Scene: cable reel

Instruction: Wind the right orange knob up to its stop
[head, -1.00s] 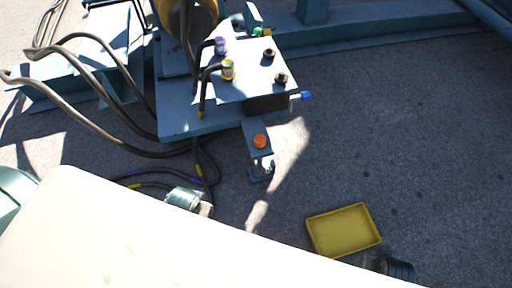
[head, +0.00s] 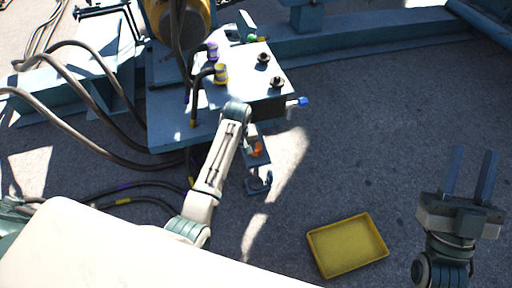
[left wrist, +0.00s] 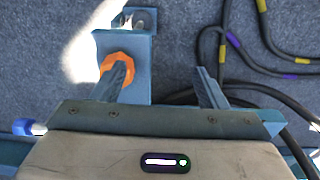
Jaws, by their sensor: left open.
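An orange knob (head: 257,150) sits on a small blue bracket (head: 259,181) at the front of the valve block; it is partly hidden by my left arm in the head view. In the left wrist view the orange knob (left wrist: 107,62) is behind one finger of my left gripper (left wrist: 161,68). I cannot tell whether the near finger touches the knob. My right gripper (head: 470,174) is open and empty at the lower right, far from the knob. Only one orange knob shows.
The block's pale top plate (head: 250,75) carries black knobs and hoses with purple and yellow collars (head: 221,73). A blue-tipped fitting (head: 298,102) sticks out right. Black hoses (head: 130,190) lie on the ground at left. A yellow tray (head: 347,246) lies at lower right; ground above it is clear.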

